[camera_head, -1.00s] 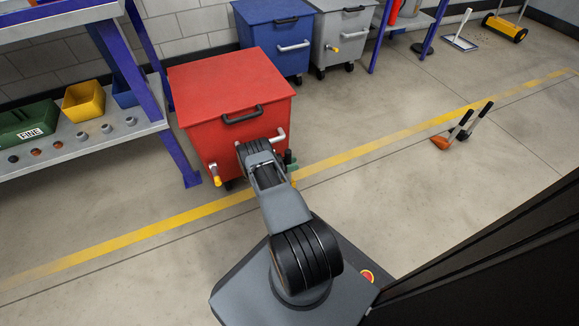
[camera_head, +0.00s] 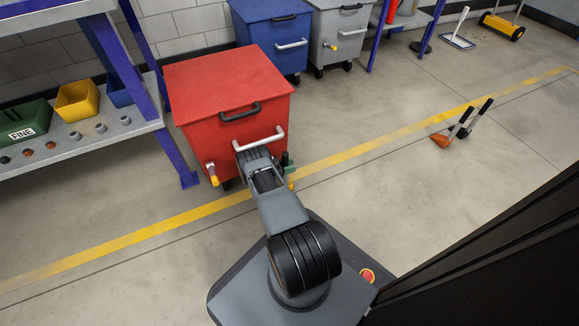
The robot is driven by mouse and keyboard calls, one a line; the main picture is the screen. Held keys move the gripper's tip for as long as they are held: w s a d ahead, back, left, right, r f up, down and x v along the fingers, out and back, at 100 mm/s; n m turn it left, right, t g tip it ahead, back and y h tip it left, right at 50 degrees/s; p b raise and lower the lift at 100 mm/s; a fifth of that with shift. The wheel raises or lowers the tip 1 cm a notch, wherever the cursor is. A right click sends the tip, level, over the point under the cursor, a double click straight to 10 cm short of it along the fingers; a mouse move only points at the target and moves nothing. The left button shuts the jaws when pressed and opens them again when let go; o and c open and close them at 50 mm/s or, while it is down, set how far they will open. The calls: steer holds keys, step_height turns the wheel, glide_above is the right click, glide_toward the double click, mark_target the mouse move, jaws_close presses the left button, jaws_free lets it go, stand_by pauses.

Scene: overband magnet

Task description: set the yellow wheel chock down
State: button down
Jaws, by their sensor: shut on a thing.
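My arm reaches from my base toward the front of the red bin (camera_head: 229,87). Its last visible link ends just in front of the bin's lower front. My gripper's fingers do not show; the arm hides that spot. I cannot make out the yellow wheel chock. A small yellow patch (camera_head: 291,185) shows just right of my arm, below a dark green piece (camera_head: 286,161). It is too small and too covered to tell whether it is the chock or part of the bin.
A blue bin (camera_head: 272,36) and a grey bin (camera_head: 339,38) stand behind. A shelf with a yellow tub (camera_head: 77,100) is at left. A yellow floor line (camera_head: 370,150) crosses the floor. Two black-handled tools (camera_head: 462,125) lie at right. The floor between is free.

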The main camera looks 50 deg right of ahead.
steer(key=c, duration=0.8)
jaws_free()
steer(key=shift+f, duration=0.1)
steer(key=shift+c, duration=0.2)
steer(key=v, duration=0.7)
steer(key=shift+w+a, duration=0.2)
